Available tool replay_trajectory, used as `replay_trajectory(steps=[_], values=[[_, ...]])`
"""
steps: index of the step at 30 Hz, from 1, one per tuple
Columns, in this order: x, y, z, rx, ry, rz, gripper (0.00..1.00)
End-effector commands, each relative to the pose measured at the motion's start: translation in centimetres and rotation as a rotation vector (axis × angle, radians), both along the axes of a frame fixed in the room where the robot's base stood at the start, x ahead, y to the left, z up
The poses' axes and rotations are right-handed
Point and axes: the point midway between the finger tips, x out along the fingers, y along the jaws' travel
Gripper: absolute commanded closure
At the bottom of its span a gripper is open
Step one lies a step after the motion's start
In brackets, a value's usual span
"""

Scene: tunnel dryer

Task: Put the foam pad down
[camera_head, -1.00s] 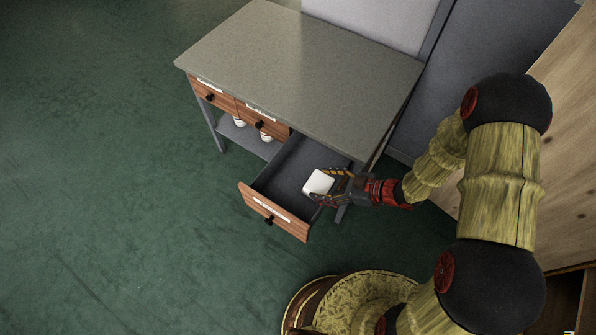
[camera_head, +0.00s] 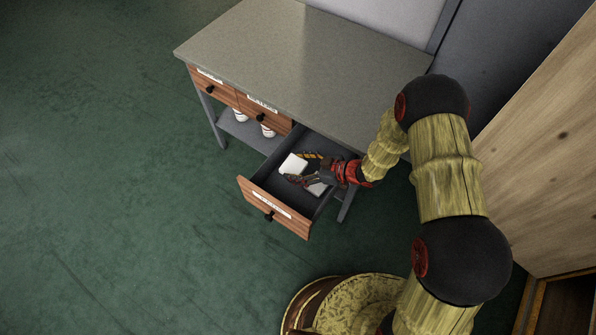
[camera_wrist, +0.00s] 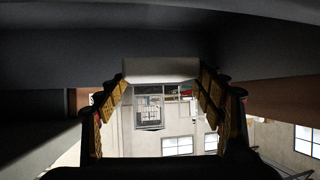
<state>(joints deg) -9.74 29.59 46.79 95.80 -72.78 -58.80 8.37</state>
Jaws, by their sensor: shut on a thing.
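The foam pad (camera_head: 293,164) is a small white block held at the tips of my gripper (camera_head: 301,168). My gripper is shut on it, over the open drawer (camera_head: 274,207) of the grey-topped table. In the wrist view the pad (camera_wrist: 161,70) shows as a pale block between the two fingers of my gripper (camera_wrist: 160,84). The drawer has a dark inside, a wooden front, a white label and a black knob. A light flat patch shows in the drawer under my gripper; I cannot tell what it is. I cannot tell whether the pad touches the drawer.
The grey tabletop (camera_head: 310,70) overhangs the drawer at the back. Two shut wooden drawers (camera_head: 262,116) are to the left, with white striped objects (camera_head: 268,131) on a lower shelf (camera_head: 245,132). A wooden panel (camera_head: 545,150) stands at the right. The green floor (camera_head: 110,200) is clear.

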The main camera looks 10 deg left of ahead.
Motion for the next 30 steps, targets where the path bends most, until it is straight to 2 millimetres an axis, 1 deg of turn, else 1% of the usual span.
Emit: replay_trajectory(steps=[1,3,5,13,25,29,30], values=[[-0.1,-0.1,-1.4,-0.001,0.003,-0.001,0.45],[-0.1,-0.1,-2.4,-0.001,0.004,-0.001,0.45],[-0.1,-0.1,-2.9,0.0,0.004,-0.001,0.45],[-0.1,-0.1,-2.7,0.0,0.003,-0.001,0.45],[-0.1,-0.1,-3.8,-0.001,0.002,-0.001,0.45],[-0.1,-0.1,-3.9,-0.001,0.002,-0.001,0.46],[-0.1,-0.1,-3.9,-0.001,0.002,-0.001,0.31]])
